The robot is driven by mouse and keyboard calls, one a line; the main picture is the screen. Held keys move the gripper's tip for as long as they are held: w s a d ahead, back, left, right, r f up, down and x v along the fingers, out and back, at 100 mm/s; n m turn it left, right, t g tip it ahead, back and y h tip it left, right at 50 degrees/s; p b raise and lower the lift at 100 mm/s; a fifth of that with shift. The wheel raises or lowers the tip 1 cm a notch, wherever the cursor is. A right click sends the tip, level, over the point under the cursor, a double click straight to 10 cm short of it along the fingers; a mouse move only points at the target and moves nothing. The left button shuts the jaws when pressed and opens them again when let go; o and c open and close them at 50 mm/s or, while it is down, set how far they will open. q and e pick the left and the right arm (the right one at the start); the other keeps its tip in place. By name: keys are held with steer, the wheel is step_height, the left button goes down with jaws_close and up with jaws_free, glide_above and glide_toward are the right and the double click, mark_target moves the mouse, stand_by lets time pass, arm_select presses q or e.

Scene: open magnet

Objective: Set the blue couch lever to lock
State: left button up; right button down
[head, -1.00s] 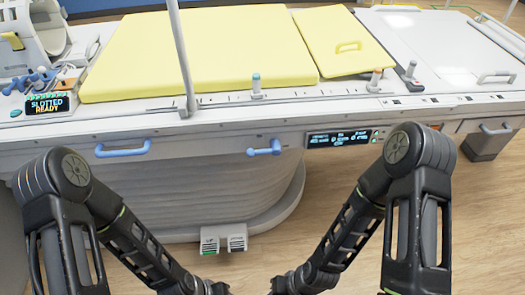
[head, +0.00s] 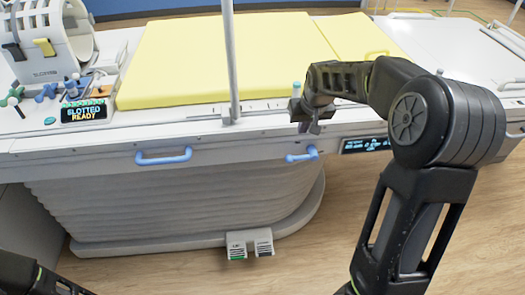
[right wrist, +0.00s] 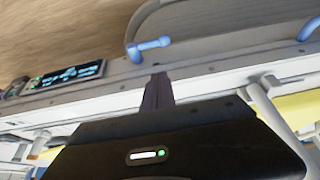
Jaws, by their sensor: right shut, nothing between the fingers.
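The blue couch lever (head: 302,155) sits on the front rail of the couch (head: 240,143), a short blue bar on a pivot lying nearly level. It also shows in the right wrist view (right wrist: 152,46), just beyond the fingertips. My right gripper (head: 314,128) is shut and empty, just above the lever in the head view. In the right wrist view the closed fingers (right wrist: 157,92) point toward the lever, with a small apparent gap; contact cannot be confirmed. My left gripper is out of view; only part of the left arm shows at lower left.
A fixed blue handle (head: 163,156) is left of the lever. A lit display (head: 366,144) is to its right. A grey pole (head: 231,65) rises in front of the yellow pad (head: 190,60). A pedal box (head: 250,244) stands below.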

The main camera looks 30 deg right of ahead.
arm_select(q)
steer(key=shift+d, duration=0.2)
arm_select(e)
steer(key=shift+s+f+g, duration=0.3)
steer(key=shift+s, duration=0.4)
steer(key=shift+f, duration=0.1)
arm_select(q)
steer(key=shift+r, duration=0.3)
arm_select(e)
steer(key=x, duration=1.3)
steer(key=shift+s+f, duration=0.15)
steer(key=shift+f, duration=0.35)
arm_select(q)
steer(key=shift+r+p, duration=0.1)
steer(key=shift+p, duration=0.25)
arm_select(e)
steer(key=shift+a, duration=0.25)
